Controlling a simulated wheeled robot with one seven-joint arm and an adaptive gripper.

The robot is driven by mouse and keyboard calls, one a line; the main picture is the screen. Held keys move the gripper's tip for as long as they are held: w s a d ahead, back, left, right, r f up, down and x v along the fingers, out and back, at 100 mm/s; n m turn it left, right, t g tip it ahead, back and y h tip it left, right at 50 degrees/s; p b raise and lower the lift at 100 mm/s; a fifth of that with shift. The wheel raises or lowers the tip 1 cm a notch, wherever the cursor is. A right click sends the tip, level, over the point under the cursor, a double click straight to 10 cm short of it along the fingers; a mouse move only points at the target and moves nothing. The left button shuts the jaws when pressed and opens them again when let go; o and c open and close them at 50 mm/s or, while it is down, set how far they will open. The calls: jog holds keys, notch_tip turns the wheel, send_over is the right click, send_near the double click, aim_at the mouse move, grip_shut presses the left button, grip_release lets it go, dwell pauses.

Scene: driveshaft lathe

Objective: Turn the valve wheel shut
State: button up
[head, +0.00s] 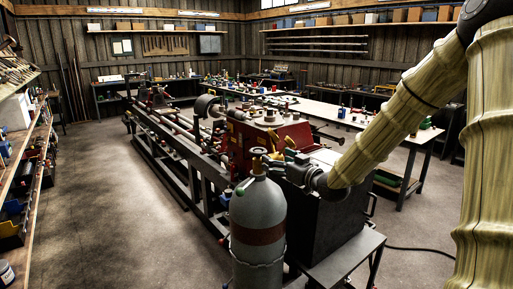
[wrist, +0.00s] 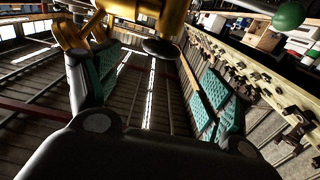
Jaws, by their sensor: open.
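A tall grey gas cylinder (head: 257,215) with a brown band stands upright in the foreground of the head view. Its small dark valve wheel (head: 258,152) sits on top. My gripper (head: 274,162) reaches in from the right and ends close beside the wheel. In the wrist view my gripper (wrist: 155,75) is open, its two teal-padded fingers wide apart. A dark round disc (wrist: 160,48), apparently the valve wheel, shows toward the fingertips between them, below a brass-coloured fitting (wrist: 140,10). I cannot tell whether either finger touches it.
A red lathe (head: 265,135) on a long dark frame stands just behind the cylinder. A dark cabinet (head: 335,225) is right of it. Shelves (head: 30,165) line the left wall; a long workbench (head: 345,118) stands behind. The floor at left (head: 110,210) is clear.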

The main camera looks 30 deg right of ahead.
aim_at(258, 149)
jog(key=shift+w+a+r+p, duration=0.15)
jog(key=shift+w+p, duration=0.45)
jog(key=shift+w, duration=1.2)
jog(key=shift+w+a+f+p, duration=0.15)
jog(key=shift+w+p, duration=0.45)
jog(key=shift+w, duration=1.15)
jog(key=shift+w+a+r+p, duration=0.15)
jog(key=shift+w+p, duration=0.45)
jog(key=shift+w, duration=1.2)
jog(key=c, duration=1.1)
